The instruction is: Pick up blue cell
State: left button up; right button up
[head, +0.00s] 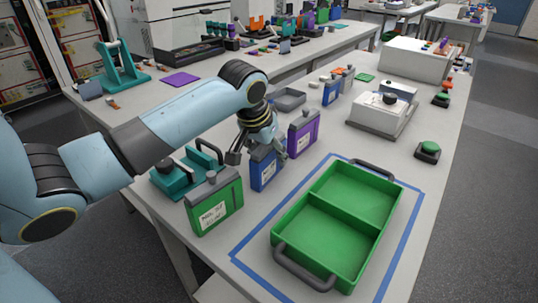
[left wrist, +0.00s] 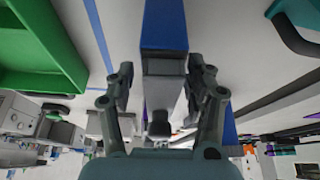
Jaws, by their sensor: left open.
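The blue cell (head: 263,172) stands upright on the near table, between the green cell and the purple cell, with a pale label on its front. My left gripper (head: 251,150) is at its top, coming from the left and above, and hides part of the top. In the left wrist view, the blue cell (left wrist: 164,32) lies between the two spread fingers of my left gripper (left wrist: 160,85), with gaps beside it. The gripper is open and holds nothing. My right gripper is not in view.
A green cell (head: 214,204) and a teal fixture (head: 178,178) stand to the left. A purple cell (head: 303,133) stands close on the right. A two-compartment green tray (head: 328,221), empty, sits inside blue tape (head: 407,240). Another blue cell (head: 331,91) is farther back.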

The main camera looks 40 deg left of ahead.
pick_arm(q)
grip_shut()
jog(key=shift+r, duration=0.15)
dwell(0.4)
